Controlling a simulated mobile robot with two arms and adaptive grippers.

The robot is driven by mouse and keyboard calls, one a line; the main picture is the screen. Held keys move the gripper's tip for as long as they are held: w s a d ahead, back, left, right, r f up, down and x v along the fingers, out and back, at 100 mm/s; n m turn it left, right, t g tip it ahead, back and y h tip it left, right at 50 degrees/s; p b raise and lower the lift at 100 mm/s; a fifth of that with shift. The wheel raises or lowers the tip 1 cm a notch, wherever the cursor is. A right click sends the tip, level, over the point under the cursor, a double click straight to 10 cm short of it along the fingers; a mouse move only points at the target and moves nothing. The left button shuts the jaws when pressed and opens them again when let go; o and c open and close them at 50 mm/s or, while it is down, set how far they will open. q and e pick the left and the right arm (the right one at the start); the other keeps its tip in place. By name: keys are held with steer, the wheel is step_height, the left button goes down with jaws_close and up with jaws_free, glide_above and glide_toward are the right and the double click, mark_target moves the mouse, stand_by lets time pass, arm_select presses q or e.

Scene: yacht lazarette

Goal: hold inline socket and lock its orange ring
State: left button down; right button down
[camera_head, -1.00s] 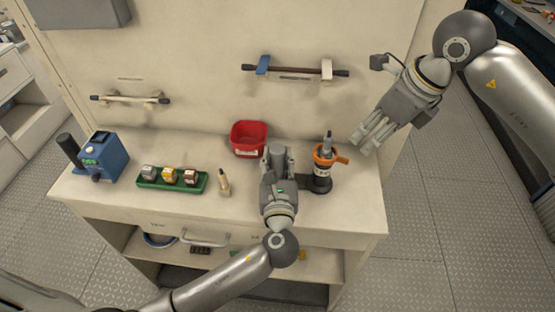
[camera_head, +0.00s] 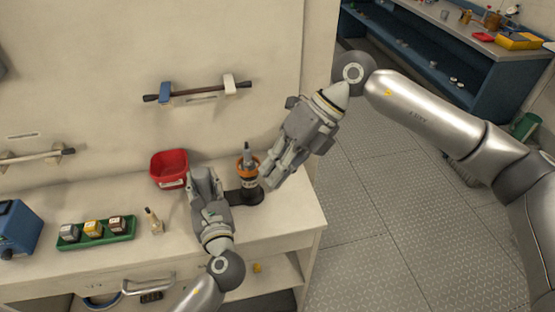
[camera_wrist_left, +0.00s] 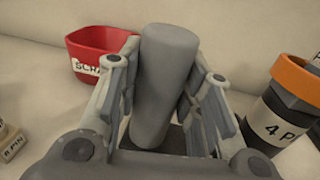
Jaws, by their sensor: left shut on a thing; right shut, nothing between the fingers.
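The inline socket (camera_head: 248,182) stands upright on the bench, with an orange ring (camera_head: 241,164) around its upper part and a grey plug on top. In the left wrist view the orange ring (camera_wrist_left: 296,77) is at the right edge, above a partly cut-off "4 P" label. My left gripper (camera_head: 204,178) is left of the socket, shut on an upright grey cylinder (camera_wrist_left: 166,85). A dark base reaches from the socket towards this gripper. My right gripper (camera_head: 268,182) is shut and empty, its fingertips close to the socket's right side. Whether they touch it I cannot tell; they hide part of the ring's right side.
A red bin (camera_head: 169,170) stands behind and left of my left gripper. A small beige plug (camera_head: 154,220) and a green tray (camera_head: 96,242) with several blocks are farther left. A blue device (camera_head: 17,230) is at the left edge. A bar (camera_head: 200,91) is mounted on the wall.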

steer(key=w+d+f+n+t+y, duration=0.4)
steer(key=d+n+t, duration=0.1)
steer(key=n, duration=0.7)
steer(key=w+d+f+n+t+y, duration=0.3)
steer(key=w+d+n+t+y, duration=0.1)
steer(key=n, duration=0.8)
steer(key=shift+w+d+f+t, duration=0.35)
steer(key=shift+w+d+t, duration=0.1)
steer(key=shift+d+t, duration=0.75)
